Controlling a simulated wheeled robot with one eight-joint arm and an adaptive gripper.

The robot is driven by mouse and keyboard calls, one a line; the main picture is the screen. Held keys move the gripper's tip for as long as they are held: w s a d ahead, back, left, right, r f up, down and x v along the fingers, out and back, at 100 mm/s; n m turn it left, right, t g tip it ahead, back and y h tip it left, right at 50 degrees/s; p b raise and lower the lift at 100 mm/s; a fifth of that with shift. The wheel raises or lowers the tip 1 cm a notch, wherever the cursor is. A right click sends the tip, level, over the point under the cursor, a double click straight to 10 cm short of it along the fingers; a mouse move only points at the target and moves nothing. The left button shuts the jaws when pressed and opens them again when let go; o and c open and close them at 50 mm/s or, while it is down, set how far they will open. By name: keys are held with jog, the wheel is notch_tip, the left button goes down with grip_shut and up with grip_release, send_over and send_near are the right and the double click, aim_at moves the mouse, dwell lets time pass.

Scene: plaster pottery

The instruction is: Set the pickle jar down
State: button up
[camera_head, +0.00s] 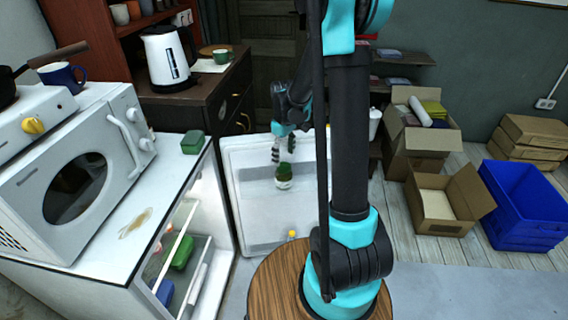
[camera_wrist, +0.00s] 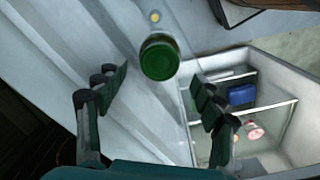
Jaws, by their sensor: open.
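In the wrist view I see the round green lid (camera_wrist: 160,58) from above, just beyond and between my fingertips. My gripper (camera_head: 283,155) is open just above the jar in the head view; its fingers are spread in the wrist view (camera_wrist: 158,80) with gaps on both sides of the lid.
The open fridge (camera_head: 190,235) holds green and blue containers, which also show in the wrist view. A microwave (camera_head: 85,175) and a green box (camera_head: 193,142) stand on top. Cardboard boxes (camera_head: 440,200) and a blue crate (camera_head: 525,200) are at right.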

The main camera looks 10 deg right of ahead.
jog(key=shift+r, duration=0.6)
jog(key=s+d+m+t, duration=0.2)
jog(key=s+m, duration=0.2)
jog(key=s, duration=0.7)
jog(key=s+d+r+m+t, duration=0.1)
jog(key=s+m, duration=0.4)
jog(key=s, duration=0.6)
jog(key=shift+d+r+t, duration=0.15)
jog(key=shift+d+t, duration=0.4)
jog(key=shift+t, duration=0.05)
jog(key=shift+a, duration=0.1)
